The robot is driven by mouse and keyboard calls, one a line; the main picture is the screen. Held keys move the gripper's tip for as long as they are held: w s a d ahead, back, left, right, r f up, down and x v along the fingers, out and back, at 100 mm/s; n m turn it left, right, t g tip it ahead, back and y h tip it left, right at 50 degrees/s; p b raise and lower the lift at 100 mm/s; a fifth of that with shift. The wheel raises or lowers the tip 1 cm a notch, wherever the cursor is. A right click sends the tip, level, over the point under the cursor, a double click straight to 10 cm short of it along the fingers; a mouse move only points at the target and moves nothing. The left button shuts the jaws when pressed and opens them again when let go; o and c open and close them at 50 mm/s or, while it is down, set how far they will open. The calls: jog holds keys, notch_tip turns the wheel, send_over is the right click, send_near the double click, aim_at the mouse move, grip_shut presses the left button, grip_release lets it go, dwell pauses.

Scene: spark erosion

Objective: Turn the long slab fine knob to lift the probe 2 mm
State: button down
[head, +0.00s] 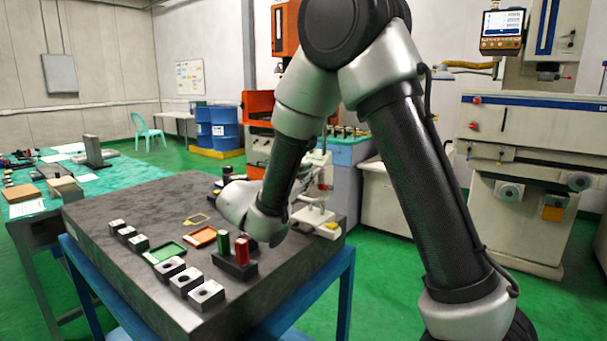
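A grey stone slab (110,222) on a blue stand fills the middle of the head view. A pale stand with a light base (315,215) and an upright post is on its right side, partly behind my arm. I cannot make out a fine knob or a probe tip on it. My arm comes down from the top, and its wrist is over the slab just left of the pale stand. I cannot make out my gripper's fingers, so its hold and any contact are hidden.
On the slab are several grey blocks with holes (207,294), a green tray (164,251), an orange tray (203,237) and a dark holder (234,266) with green and red cylinders. A bench (28,207) is at left; machines (535,150) stand at right. Green floor lies between.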

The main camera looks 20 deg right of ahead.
jog(key=shift+s+d+f+g, duration=0.15)
jog(key=shift+s+d+f, duration=0.15)
jog(key=shift+d, duration=0.1)
jog(key=shift+s+d+f+g, duration=0.15)
jog(key=shift+d+f, duration=0.1)
jog(key=shift+d, duration=0.15)
jog(key=shift+s+d+r, duration=0.1)
jog(key=shift+r, duration=0.05)
jog(key=shift+s+r, duration=0.1)
jog(key=v, duration=0.5)
jog(key=shift+s+a+r, duration=0.1)
jog(key=shift+s+a, duration=0.05)
jog(key=shift+a, duration=0.15)
